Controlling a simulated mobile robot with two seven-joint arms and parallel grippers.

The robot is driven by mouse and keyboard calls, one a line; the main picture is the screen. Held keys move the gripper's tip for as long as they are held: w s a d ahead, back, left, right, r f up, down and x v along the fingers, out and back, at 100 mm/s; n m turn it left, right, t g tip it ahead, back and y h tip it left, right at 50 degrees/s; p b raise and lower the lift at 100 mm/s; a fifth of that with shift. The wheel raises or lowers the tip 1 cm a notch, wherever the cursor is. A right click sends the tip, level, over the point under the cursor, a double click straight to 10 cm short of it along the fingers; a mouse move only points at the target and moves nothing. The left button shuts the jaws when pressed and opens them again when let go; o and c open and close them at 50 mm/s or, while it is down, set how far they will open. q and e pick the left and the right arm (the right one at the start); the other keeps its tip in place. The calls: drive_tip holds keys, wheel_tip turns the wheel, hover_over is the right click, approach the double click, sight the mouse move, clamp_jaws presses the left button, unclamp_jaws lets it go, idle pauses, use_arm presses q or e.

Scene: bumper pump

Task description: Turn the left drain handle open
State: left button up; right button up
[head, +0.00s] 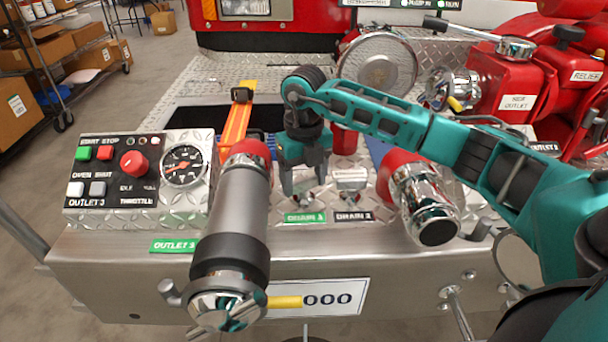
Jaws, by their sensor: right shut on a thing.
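The left drain handle (303,201) is a small shiny metal part just above the green DRAIN 1 label (304,217). My right gripper (303,188) reaches down over it from above and is shut on it. The fingers hide most of the handle, so I cannot tell its angle. The right drain handle (351,180), also shiny metal, stands just to the right above the dark DRAIN 2 label (353,216). My left gripper is not in view.
A large grey outlet pipe (233,220) with a red collar stands left of the gripper. A chrome and red outlet (424,205) stands to the right. A control panel (139,178) with buttons and a gauge is at the left. An orange strap (236,120) lies behind.

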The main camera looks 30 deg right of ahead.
sight(303, 180)
drive_tip(key=n, duration=0.6)
drive_tip(key=shift+n, duration=0.3)
drive_tip(key=n, duration=0.6)
drive_tip(key=shift+n, duration=0.3)
drive_tip(key=o, duration=1)
drive_tip(key=shift+o, duration=0.2)
drive_tip(key=shift+r, duration=0.1)
wheel_tip(303, 180, up, 13)
drive_tip(key=p, duration=0.2)
